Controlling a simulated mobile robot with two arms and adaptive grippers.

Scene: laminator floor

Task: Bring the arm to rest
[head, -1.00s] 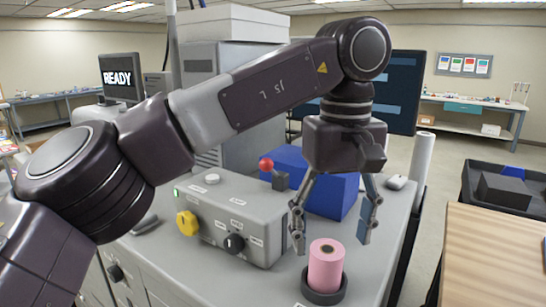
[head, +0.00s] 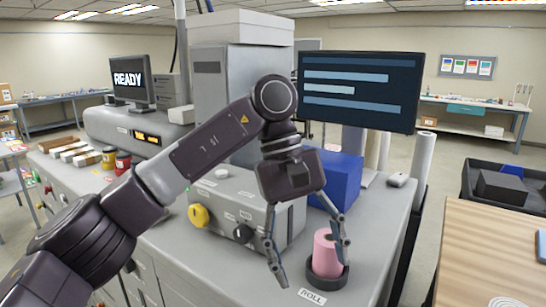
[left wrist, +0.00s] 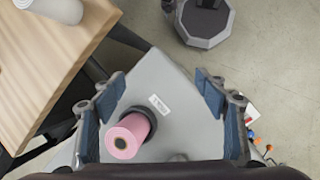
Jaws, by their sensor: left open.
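My left gripper (head: 308,262) is open and empty in the head view. It points down over the grey machine top, its right finger in front of or beside the pink roll. The pink roll (head: 325,256) stands upright in a dark round holder (head: 335,280) marked by a ROLL label. In the left wrist view my left gripper (left wrist: 172,112) shows its two fingers spread wide. There the pink roll (left wrist: 128,136) lies between them, nearer the finger at left, and is not gripped. My right gripper is not in view.
A control box with a yellow knob (head: 199,216) and a black knob (head: 242,233) stands behind the gripper. A blue box (head: 343,178) and a large screen (head: 360,90) are further back. A wooden table (head: 490,250) and a black bin (head: 505,190) are at right.

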